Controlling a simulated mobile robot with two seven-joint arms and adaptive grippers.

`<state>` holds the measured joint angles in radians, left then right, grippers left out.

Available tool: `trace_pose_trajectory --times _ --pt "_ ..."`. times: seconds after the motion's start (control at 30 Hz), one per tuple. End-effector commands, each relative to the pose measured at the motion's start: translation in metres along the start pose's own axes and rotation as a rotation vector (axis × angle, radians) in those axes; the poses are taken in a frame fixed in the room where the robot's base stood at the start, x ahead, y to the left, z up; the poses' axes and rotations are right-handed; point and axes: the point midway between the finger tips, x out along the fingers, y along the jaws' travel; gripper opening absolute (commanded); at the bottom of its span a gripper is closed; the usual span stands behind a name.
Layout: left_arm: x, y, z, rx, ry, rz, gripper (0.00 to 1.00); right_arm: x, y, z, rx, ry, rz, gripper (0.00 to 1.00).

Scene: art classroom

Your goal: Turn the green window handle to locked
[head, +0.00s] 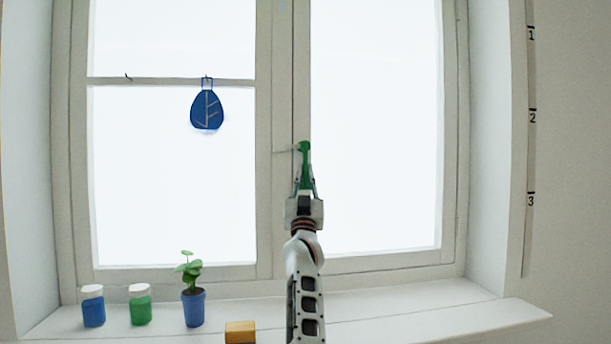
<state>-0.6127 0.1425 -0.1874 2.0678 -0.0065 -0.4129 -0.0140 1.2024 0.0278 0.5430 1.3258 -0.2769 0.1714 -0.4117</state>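The green window handle (304,158) is on the middle frame post where the two window panes meet. Its grip hangs straight down from its pivot at the top. My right gripper (305,188) comes up from below, with its fingers at the lower part of the handle, one on either side. The gripper body covers the handle's lower end, and I cannot tell whether the fingers press on it or stand slightly apart. My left gripper is not in view.
The sill's right part is clear.

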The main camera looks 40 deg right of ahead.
Motion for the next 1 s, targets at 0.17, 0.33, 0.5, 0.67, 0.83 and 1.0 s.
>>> trace_pose_trajectory --times 0.17,0.33,0.5,0.67,0.83,1.0 --pt "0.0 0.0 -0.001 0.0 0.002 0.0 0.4 0.001 0.0 -0.003 0.002 0.003 0.0 0.28" --pt "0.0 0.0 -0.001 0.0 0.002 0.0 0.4 0.001 0.0 -0.002 0.001 0.002 0.0 0.28" --pt "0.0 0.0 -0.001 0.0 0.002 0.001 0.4 0.006 0.0 -0.007 0.001 0.003 0.001 0.28" --pt "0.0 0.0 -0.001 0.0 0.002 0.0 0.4 0.024 0.0 -0.025 0.003 0.005 0.002 0.28" --pt "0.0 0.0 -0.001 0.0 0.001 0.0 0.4 0.048 0.0 -0.049 0.003 0.006 0.003 0.28" --pt "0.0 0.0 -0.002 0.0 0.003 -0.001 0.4 0.067 0.003 -0.071 0.005 0.014 0.008 0.28"
